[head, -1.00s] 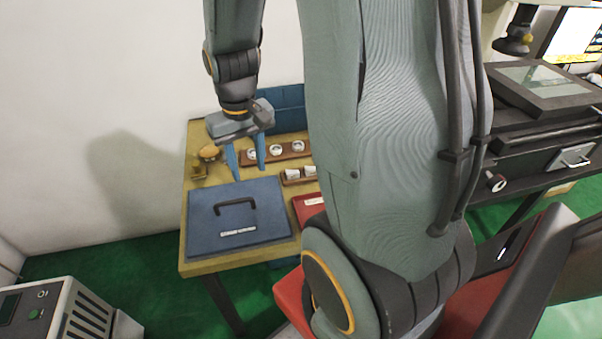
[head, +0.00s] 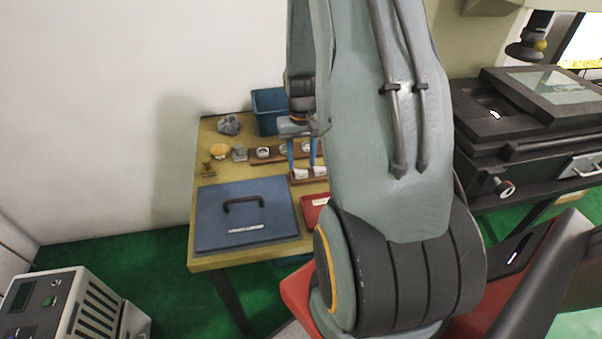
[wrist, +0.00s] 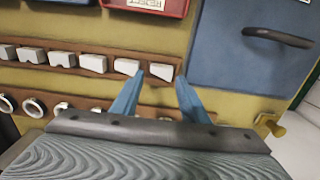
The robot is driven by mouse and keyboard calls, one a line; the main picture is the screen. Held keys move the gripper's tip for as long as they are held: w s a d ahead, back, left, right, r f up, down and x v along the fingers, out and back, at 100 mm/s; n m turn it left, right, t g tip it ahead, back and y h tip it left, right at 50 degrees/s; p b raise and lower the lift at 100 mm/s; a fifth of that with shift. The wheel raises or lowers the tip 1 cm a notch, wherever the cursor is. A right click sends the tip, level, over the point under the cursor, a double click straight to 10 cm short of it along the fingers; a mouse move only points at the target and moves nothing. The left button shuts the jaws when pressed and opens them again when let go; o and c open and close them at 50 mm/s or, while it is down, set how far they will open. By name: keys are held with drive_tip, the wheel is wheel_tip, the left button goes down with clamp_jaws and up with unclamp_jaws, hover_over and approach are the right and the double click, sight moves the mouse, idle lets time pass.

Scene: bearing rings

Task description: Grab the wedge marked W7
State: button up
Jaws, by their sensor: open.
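Several small white wedges sit in a row on a wooden rack (wrist: 110,78). The end wedge (wrist: 161,72) lies between the two blue fingertips of my gripper (wrist: 160,77) in the wrist view, and a second wedge (wrist: 126,67) is just left of the left fingertip. I cannot read any marks on the wedges, so I cannot tell which is W7. In the head view my gripper (head: 302,164) points down at the left end of the wedge rack (head: 306,180), near the end wedge (head: 301,173). The fingers are open; contact cannot be told. My arm hides the rest of the rack.
A second wooden rack (head: 251,156) holds bearing rings (head: 263,152) behind the wedges. A blue case with a handle (head: 215,225) and a red box (head: 313,212) lie in front. A blue bin (head: 268,105) stands at the back.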

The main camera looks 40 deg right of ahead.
sight(301, 171)
drive_tip(key=shift+s+a+f+p, duration=0.15)
drive_tip(key=shift+f+p, duration=0.2)
drive_tip(key=shift+f, duration=1.35)
drive_tip(key=c, duration=0.9)
drive_tip(key=shift+r, duration=0.1)
